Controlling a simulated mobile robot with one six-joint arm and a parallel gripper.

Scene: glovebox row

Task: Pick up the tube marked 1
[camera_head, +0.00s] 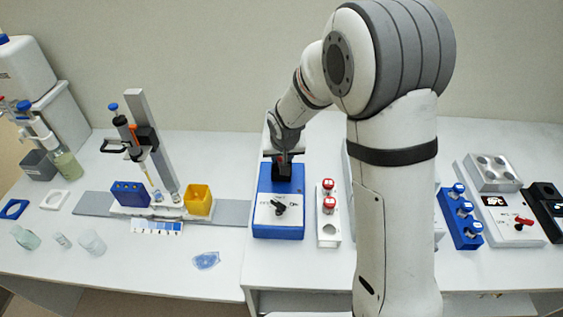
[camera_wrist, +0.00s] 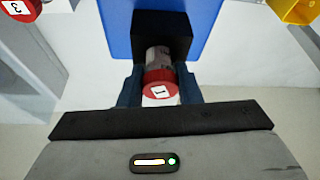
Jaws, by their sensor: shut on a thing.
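The tube marked 1 (camera_wrist: 160,80) has a red cap with a white label and a pale body. In the wrist view it lies between the two fingers of my gripper (camera_wrist: 160,92), which is shut on it. The tube's far end meets a black block (camera_wrist: 165,22) on a blue device (camera_wrist: 118,28); I cannot tell how deep it sits. In the head view my gripper (camera_head: 284,158) is over the back of the blue device (camera_head: 275,228), at its black block (camera_head: 282,172). My gripper mostly hides the tube there.
A white rack (camera_head: 328,235) with two red-capped tubes stands just right of the device. A blue rack (camera_head: 461,235) with blue-capped tubes stands farther right. A pipette stand (camera_head: 150,130) and a yellow container (camera_head: 198,201) stand to the left. My arm hides part of the bench.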

